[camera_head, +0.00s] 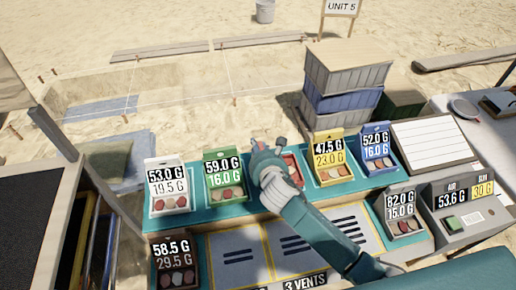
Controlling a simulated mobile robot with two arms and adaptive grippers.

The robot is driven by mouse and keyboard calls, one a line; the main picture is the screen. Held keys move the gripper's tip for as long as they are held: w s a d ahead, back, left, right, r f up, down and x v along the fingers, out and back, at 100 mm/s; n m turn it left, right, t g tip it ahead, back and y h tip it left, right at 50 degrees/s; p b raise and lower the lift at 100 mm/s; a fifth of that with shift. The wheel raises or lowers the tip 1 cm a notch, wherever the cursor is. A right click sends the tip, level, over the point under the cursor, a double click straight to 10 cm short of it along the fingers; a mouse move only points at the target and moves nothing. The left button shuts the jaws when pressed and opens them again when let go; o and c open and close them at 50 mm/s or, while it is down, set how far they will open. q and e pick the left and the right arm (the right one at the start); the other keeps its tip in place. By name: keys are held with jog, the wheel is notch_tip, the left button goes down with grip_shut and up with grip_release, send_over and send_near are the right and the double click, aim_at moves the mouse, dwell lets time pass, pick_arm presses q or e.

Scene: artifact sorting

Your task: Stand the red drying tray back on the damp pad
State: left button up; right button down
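A red tray (293,172) stands in the back row, between the green and yellow trays. My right arm hides most of it, including any label. My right gripper (266,149) is at the red tray's left and upper side. I cannot tell whether it touches or holds the tray, or whether its fingers are open. A long teal strip (245,212) lies under the back row; nothing visible marks which surface is the damp pad. My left gripper is not in view.
White (168,203), green (228,195), yellow (333,173) and blue (380,160) trays flank the red one. Stacked crates (345,80) stand behind.

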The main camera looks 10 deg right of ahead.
jog(key=shift+f, duration=0.1)
dwell(0.3)
jog(key=shift+f+b, duration=0.35)
jog(key=shift+f, duration=0.25)
jog(key=c, duration=1.4)
grip_release()
jog(key=shift+f, duration=0.1)
jog(key=v, duration=1.2)
